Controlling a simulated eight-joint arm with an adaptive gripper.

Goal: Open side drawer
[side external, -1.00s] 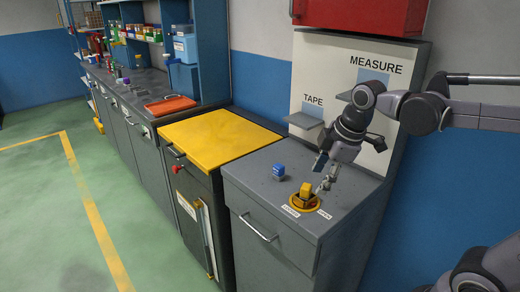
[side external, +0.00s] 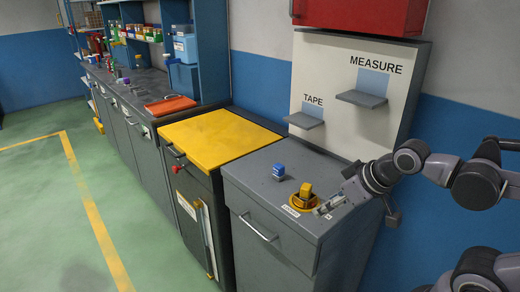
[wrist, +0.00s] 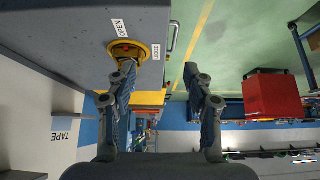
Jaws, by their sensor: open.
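The grey side cabinet (side external: 325,241) has a drawer front (side external: 262,248) with a metal bar handle (side external: 258,228); the drawer looks shut. The handle also shows in the wrist view (wrist: 174,36). A yellow rotary knob (side external: 305,190) sits on the cabinet top near its front edge, between two white labels. It also shows in the wrist view (wrist: 126,50), beside the label reading OPEN (wrist: 120,28). My gripper (side external: 322,210) is open and empty, low over the cabinet top just right of the knob, hiding one label in the side view. Contact with the knob cannot be told.
A small blue block-like item (side external: 279,171) stands on the cabinet top behind the knob. A white board (side external: 335,75) with TAPE and MEASURE shelves rises behind. A yellow-topped cabinet (side external: 220,138) stands to the left. The green floor in front is clear.

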